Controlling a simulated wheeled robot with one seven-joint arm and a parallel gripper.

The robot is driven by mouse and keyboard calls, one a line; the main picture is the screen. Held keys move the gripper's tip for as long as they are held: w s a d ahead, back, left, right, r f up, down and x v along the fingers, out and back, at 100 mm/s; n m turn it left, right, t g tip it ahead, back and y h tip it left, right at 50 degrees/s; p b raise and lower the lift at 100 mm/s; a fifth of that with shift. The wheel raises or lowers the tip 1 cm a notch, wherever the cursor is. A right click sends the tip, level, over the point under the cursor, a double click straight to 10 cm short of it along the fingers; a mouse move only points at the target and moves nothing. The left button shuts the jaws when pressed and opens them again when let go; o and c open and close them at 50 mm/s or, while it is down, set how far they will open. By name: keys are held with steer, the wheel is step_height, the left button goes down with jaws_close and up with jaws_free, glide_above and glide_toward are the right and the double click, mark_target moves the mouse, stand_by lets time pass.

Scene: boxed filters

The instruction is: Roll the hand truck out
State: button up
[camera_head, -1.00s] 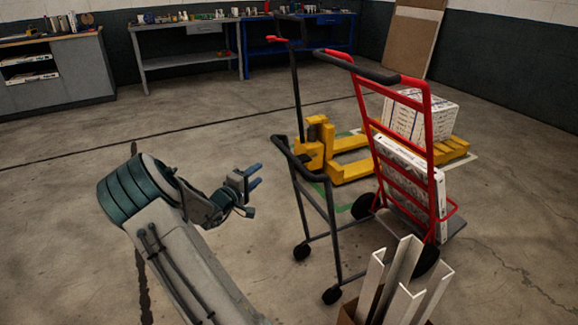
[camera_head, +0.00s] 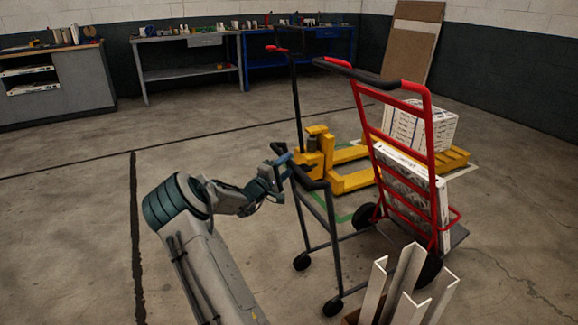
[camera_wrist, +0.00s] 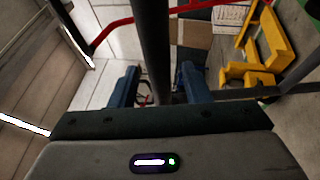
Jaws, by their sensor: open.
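The red hand truck (camera_head: 432,150) stands upright at right in the head view, a flat white box (camera_head: 410,178) on it. A grey frame with casters (camera_head: 331,235) and a black handle (camera_head: 312,181) stands at its near left side; it looks joined to the truck low down. My gripper (camera_head: 281,170) is open at this black handle. In the wrist view, a dark bar (camera_wrist: 150,45) runs between the open blue fingers of my gripper (camera_wrist: 159,82). I cannot tell whether they touch it. The red rail (camera_wrist: 110,32) shows beyond.
A yellow pallet jack (camera_head: 350,180) with a white carton (camera_head: 420,127) stands just behind the truck. White upright profiles (camera_head: 405,285) stand close in front of its wheel. Workbenches (camera_head: 190,60) line the back wall. Floor (camera_head: 80,230) at left is clear.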

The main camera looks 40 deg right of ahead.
steer(key=shift+x, duration=0.75)
